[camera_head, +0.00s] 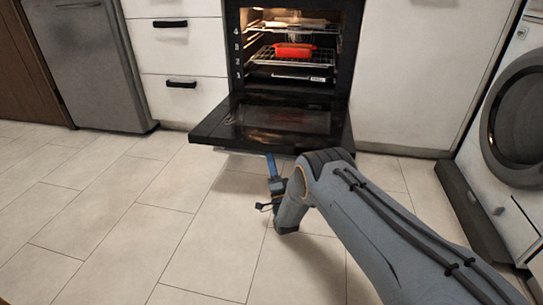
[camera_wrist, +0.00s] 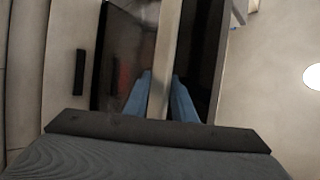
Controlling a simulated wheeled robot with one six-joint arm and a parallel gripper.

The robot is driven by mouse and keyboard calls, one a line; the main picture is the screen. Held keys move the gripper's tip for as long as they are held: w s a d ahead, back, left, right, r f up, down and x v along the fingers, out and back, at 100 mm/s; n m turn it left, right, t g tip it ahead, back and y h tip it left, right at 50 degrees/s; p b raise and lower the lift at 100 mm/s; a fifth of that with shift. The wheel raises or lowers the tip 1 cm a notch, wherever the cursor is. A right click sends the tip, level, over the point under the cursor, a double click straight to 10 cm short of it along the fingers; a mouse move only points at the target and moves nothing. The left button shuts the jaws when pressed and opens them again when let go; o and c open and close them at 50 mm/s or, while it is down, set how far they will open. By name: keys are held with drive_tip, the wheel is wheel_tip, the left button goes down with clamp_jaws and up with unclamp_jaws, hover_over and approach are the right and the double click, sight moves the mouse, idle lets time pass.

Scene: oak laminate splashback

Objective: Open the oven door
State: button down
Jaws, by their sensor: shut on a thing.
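The oven door (camera_head: 225,124) is swung down and lies about level in front of the lit oven cavity. Its handle (camera_head: 236,152) runs along the front edge, mostly hidden under the door. My gripper (camera_head: 271,160) reaches up from below to this front edge. In the wrist view, the two blue fingers of my gripper (camera_wrist: 160,80) stand on either side of the pale handle bar (camera_wrist: 164,52), shut on it. The dark door glass shows behind it.
A red dish (camera_head: 294,49) sits on a rack inside the oven. Drawers (camera_head: 180,50) and a grey appliance (camera_head: 88,65) stand left of it. A white cabinet (camera_head: 415,70) and a front-loading washer (camera_head: 515,125) stand right. The tiled floor (camera_head: 115,215) is clear at left.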

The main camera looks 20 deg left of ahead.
drive_tip(key=shift+w+d+r, duration=0.15)
drive_tip(key=shift+w+d, duration=0.1)
drive_tip(key=shift+w, duration=0.05)
drive_tip(key=c, duration=1.4)
unclamp_jaws()
drive_tip(key=shift+d, duration=0.1)
drive_tip(key=shift+c, duration=0.2)
drive_tip(key=shift+s+a, duration=0.2)
drive_tip(key=shift+a, duration=0.15)
drive_tip(key=p+v, duration=0.3)
drive_tip(key=v, duration=0.5)
drive_tip(key=shift+a, duration=0.1)
